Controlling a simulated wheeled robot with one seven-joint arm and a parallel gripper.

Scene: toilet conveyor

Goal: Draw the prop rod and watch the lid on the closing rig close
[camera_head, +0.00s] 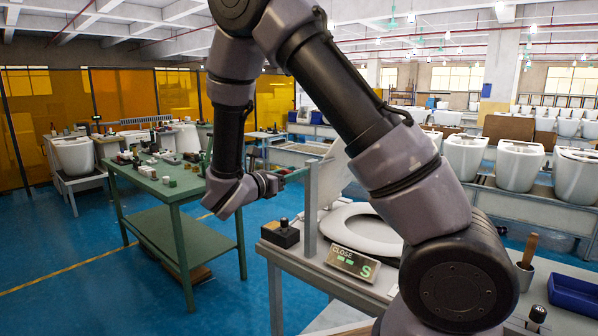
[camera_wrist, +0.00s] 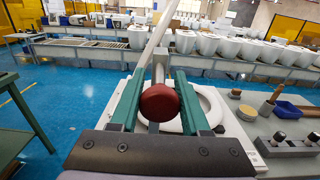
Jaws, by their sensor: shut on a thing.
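The closing rig stands on a grey bench (camera_head: 300,262), with a lit green "CLOSE" panel (camera_head: 352,263) on its front. A white toilet seat ring (camera_head: 362,236) lies flat there. The pale lid (camera_head: 333,172) stands raised and tilted behind it, partly hidden by my arm; in the wrist view the lid (camera_wrist: 152,42) is nearly edge-on. My gripper (camera_head: 296,172) is beside the lid. Its green fingers in the wrist view (camera_wrist: 159,90) are shut on the red knob (camera_wrist: 159,104) of the prop rod. The rod's metal shaft (camera_wrist: 159,70) runs away from the knob toward the lid. Its far end cannot be made out.
A grey upright post (camera_head: 311,205) and a black control box (camera_head: 280,234) stand at the bench's left. A green table (camera_head: 178,190) with small parts stands left, across open blue floor.

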